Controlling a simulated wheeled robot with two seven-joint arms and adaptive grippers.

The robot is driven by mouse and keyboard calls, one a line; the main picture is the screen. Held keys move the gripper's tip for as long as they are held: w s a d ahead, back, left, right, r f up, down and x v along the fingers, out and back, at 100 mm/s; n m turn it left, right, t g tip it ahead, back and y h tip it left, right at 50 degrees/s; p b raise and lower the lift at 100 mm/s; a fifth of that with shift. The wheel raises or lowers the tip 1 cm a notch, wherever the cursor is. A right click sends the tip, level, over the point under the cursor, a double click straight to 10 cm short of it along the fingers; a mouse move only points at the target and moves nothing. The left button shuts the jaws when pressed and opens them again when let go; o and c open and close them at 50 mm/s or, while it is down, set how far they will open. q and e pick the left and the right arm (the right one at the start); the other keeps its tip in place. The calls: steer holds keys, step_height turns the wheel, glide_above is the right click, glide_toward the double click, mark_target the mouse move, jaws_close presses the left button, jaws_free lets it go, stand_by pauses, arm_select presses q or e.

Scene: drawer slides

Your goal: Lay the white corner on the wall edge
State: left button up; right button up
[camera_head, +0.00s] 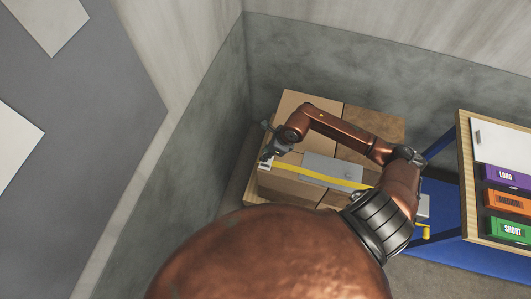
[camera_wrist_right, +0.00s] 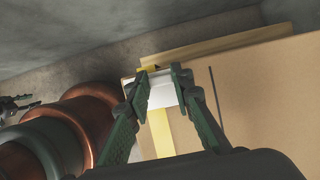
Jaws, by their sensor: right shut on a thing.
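My right gripper (camera_head: 265,148) is over the near left corner of a cardboard box (camera_head: 300,105). In the right wrist view its two green fingers (camera_wrist_right: 159,78) are shut on the white corner (camera_wrist_right: 163,95), a small pale piece, mostly between them. The white corner (camera_head: 266,162) shows small in the head view, at the left end of a yellow strip (camera_head: 325,180). It sits by the box's edge; whether it rests on it I cannot tell. A dark jointed part (camera_wrist_right: 14,104) at the wrist view's left edge may be my left gripper; its fingers are unclear.
A grey plate (camera_head: 330,168) lies on the box behind the yellow strip. To the right stands a wooden-edged shelf (camera_head: 466,180) with purple, orange and green labelled boxes (camera_head: 508,202). Grey walls (camera_head: 330,60) close in behind and to the left.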

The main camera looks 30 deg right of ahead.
steer(key=shift+f+b, duration=0.3)
steer(key=shift+f, duration=0.15)
steer(key=o, duration=0.9)
steer(key=shift+r, duration=0.1)
steer(key=v, duration=1.2)
steer(key=shift+w, duration=0.1)
